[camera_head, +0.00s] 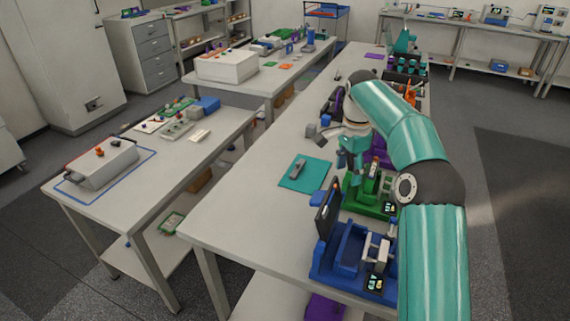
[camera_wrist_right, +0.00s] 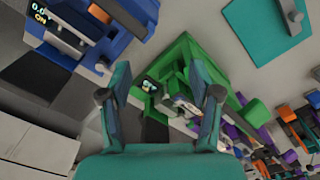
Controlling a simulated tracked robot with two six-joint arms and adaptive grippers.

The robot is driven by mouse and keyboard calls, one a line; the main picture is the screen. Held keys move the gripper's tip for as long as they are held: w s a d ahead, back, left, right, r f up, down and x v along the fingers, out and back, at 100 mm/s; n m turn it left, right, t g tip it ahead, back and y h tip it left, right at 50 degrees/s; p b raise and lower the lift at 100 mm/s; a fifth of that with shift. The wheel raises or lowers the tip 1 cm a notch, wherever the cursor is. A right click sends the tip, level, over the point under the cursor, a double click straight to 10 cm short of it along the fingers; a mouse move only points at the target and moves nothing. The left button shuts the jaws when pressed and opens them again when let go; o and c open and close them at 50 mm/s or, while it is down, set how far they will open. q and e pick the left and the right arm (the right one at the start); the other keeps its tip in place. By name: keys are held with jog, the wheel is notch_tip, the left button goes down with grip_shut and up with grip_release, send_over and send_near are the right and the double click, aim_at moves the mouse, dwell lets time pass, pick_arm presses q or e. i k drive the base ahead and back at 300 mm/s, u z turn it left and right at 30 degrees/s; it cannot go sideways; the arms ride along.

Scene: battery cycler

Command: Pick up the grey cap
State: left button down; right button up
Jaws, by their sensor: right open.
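My right gripper (camera_head: 347,168) is open above the green cycler station (camera_head: 372,204) in the head view. In the right wrist view its two fingers (camera_wrist_right: 160,97) stand wide apart with nothing held, and the green station (camera_wrist_right: 186,55) lies beyond and between them. I cannot single out the grey cap with certainty. A small dark grey piece (camera_head: 298,169) lies on the teal mat (camera_head: 318,180), left of the gripper. Small grey blocks (camera_head: 311,130) stand farther back. The arm and gripper hide part of the table behind them. My left gripper does not show.
A blue station (camera_head: 345,259) with an upright dark panel stands at the near end of the long table (camera_head: 255,215). Purple and orange items crowd its far right side. The table's left strip is mostly clear. A second table (camera_head: 90,196) with a grey box stands left.

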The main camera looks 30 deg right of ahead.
aim_at(299, 165)
jog(key=i, duration=0.9)
jog(key=z, duration=0.1)
